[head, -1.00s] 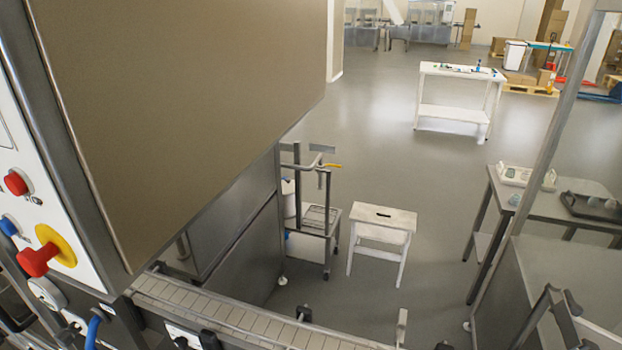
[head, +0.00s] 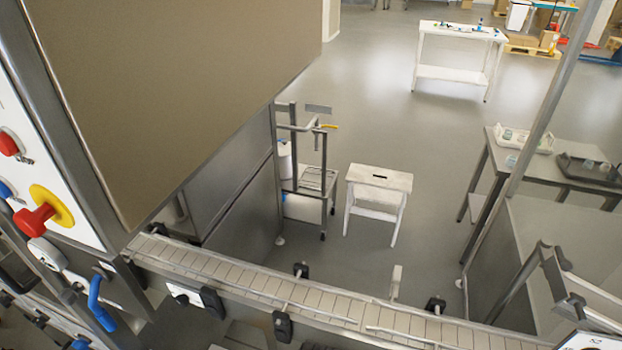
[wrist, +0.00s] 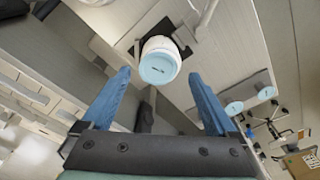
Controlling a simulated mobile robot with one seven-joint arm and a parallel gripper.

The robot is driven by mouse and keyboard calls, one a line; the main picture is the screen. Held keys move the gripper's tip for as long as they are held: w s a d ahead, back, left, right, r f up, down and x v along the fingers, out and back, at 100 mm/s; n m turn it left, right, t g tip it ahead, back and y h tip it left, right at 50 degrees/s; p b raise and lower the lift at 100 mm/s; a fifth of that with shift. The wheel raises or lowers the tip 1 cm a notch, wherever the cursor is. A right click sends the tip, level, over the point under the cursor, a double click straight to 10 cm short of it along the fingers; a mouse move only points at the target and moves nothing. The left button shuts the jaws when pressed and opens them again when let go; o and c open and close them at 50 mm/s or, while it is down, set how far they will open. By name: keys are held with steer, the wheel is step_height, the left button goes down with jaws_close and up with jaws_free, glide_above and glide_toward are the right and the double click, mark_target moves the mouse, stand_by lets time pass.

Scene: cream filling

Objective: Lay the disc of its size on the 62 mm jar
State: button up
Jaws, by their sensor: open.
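My gripper (wrist: 159,74) shows only in the wrist view, with its two blue fingers wide apart and nothing held between them. Ahead of the fingertips, in the gap between them, is a white round jar-like body with a pale blue round face (wrist: 159,67) bearing a small dark mark. It stands against a dark square plate (wrist: 150,37). I cannot tell whether the blue face is a separate disc, nor its size. Two more pale blue round faces, one left (wrist: 234,108) and one right (wrist: 266,92), lie beyond the right finger. No jar size is readable.
In the head view a conveyor (head: 330,308) crosses the front, below a large machine cabinet (head: 170,90). A side table at the right bears a white tray (head: 546,150) and a dark tray (head: 565,167). A white stool (head: 378,178) stands on open floor (head: 345,100).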

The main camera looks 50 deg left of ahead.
step_height(320, 180, up, 11)
steer(key=d, duration=0.1)
steer(key=shift+s, duration=0.15)
steer(key=shift+d+r, duration=0.1)
stand_by(0.5)
